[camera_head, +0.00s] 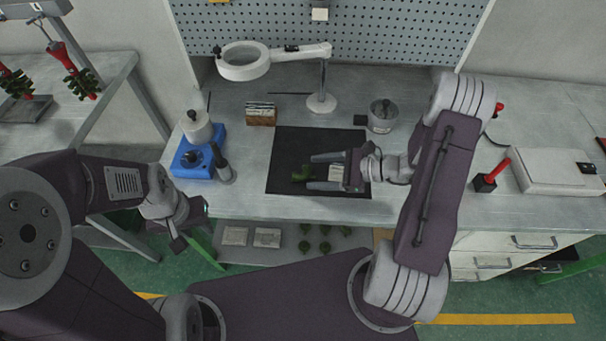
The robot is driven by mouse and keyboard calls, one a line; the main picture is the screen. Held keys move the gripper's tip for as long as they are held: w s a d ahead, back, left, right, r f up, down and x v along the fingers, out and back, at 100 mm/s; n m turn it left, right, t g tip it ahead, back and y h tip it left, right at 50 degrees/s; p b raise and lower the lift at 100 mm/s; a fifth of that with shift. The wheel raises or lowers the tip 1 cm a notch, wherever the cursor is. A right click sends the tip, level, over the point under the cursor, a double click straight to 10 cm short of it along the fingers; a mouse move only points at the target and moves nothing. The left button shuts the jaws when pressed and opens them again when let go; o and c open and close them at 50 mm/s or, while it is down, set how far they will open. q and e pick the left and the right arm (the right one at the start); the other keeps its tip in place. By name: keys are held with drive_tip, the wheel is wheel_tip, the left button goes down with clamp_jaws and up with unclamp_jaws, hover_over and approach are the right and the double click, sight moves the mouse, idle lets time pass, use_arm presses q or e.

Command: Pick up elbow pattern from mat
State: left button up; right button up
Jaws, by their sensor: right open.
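The green elbow pattern (302,174) lies on the black mat (290,147) on the workbench, left of the mat's middle. My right gripper (312,172) reaches over the mat from the right, its fingers pointing left. It is open, one finger on the far side and one on the near side, with the pattern at the gap between the fingertips. I cannot tell whether the fingers touch it. My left gripper (180,238) hangs at the bench's front left, away from the mat; its jaw state is unclear.
A blue-based wax pot (195,162) stands left of the mat. Behind are a magnifier lamp (243,62) and a small brown block (261,114). A metal pot (382,116) stands back right. A red-handled tool (492,176) is further right. A lower shelf (345,240) holds several green pieces.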

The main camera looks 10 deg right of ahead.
sight(312, 175)
drive_tip(key=shift+x, duration=1.15)
drive_tip(key=c, duration=1.4)
wheel_tip(312, 175, up, 5)
drive_tip(key=shift+f+p, duration=0.2)
drive_tip(key=shift+p, duration=0.25)
drive_tip(key=w+r+p+v, duration=0.1)
drive_tip(key=w+v, duration=0.1)
drive_tip(key=v, duration=1.1)
drive_tip(key=shift+d+r, duration=0.25)
drive_tip(key=shift+r, duration=0.1)
